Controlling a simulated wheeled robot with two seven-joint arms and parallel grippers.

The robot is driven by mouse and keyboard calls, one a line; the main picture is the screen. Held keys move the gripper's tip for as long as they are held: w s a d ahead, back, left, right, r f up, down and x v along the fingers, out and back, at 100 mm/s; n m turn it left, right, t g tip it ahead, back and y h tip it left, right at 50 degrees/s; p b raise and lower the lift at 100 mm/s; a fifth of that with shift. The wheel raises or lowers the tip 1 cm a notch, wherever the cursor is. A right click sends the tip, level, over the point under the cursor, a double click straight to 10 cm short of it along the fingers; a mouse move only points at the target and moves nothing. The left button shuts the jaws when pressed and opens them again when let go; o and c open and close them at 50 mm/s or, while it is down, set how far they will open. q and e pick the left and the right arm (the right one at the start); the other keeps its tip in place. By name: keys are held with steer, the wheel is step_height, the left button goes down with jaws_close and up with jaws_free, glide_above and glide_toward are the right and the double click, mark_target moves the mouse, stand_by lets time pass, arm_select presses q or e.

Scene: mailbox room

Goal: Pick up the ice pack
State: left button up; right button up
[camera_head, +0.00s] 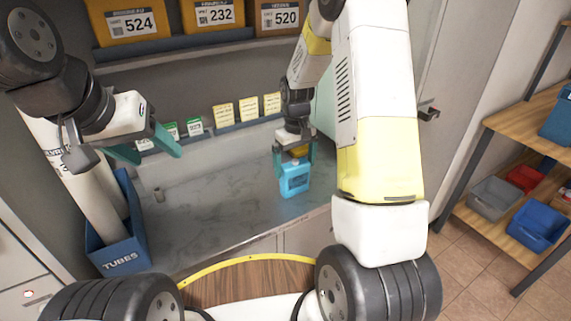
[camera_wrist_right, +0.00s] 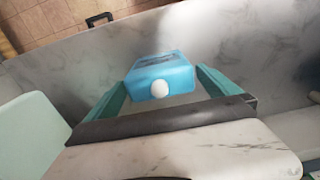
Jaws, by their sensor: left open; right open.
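The ice pack (camera_head: 295,180) is a light blue block with a label, upright on the grey marble counter. In the right wrist view the ice pack (camera_wrist_right: 162,76) shows a round white cap facing the camera and sits between the fingers. My right gripper (camera_head: 294,165) is open, with its teal fingers on either side of the ice pack. Gaps appear between the fingers and the pack in the right wrist view. My left gripper (camera_head: 150,150) is open and empty, above the left part of the counter.
A blue TUBES bin (camera_head: 120,235) with white tubes stands at the left of the marble counter (camera_head: 215,205). Yellow numbered bins (camera_head: 215,14) sit on a shelf above. A wooden shelf (camera_head: 525,132) with coloured bins is at the right. The counter's middle is clear.

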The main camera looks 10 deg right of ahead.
step_height(320, 180, down, 2)
steer(key=shift+c, duration=0.2)
steer(key=c, duration=1.5)
steer(key=shift+c, duration=0.2)
steer(key=shift+r, duration=0.2)
